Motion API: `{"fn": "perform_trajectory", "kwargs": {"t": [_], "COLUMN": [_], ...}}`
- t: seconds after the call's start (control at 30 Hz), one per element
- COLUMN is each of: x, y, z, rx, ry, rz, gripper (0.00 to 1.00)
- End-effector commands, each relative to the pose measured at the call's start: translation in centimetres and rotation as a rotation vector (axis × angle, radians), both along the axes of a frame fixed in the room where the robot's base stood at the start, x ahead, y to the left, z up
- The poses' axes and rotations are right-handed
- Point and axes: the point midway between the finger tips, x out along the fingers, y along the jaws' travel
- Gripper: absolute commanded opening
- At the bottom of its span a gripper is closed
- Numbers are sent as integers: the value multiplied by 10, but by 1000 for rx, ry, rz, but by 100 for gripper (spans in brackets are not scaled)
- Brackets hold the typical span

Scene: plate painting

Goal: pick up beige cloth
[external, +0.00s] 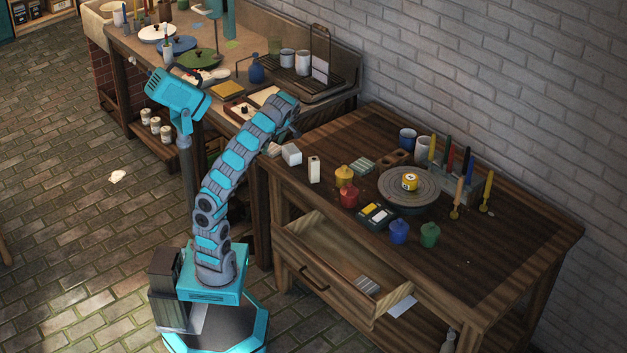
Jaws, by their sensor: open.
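A small pale beige crumpled piece, which looks like the beige cloth (117,176), lies on the brick floor at the left, apart from the furniture. My arm rises from my base and bends over to the right at its top. My gripper (293,131) is at the arm's end, by the gap between the two tables, far to the right of the cloth. It is small and partly hidden by the arm; it is open, and I see nothing held in it.
A wooden table (500,262) with paint pots and a round turntable (408,201) stands at the right, its drawer (330,285) pulled out. A cluttered bench (345,92) runs along the back wall. White cans (155,125) sit on its low shelf. The left floor is mostly clear.

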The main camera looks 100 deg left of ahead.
Motion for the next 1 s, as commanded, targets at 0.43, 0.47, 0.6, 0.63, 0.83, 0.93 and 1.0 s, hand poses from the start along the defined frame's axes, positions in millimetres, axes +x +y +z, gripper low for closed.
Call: {"fn": "perform_trajectory", "kwargs": {"t": [0.43,0.47,0.6,0.63,0.83,0.93,1.0], "x": [-1,-1,-1,-1,-1,-1,-1], "y": [1,1,1,1,1,1,1], "z": [-4,-4,-4,-4,-4,-4,-4], "rx": [2,2,2,2,2,2,2], "ry": [0,0,0,0,0,0,0], "rz": [-1,-1,-1,-1,-1,-1,-1], "gripper": [83,80,64,61,38,33,33]}}
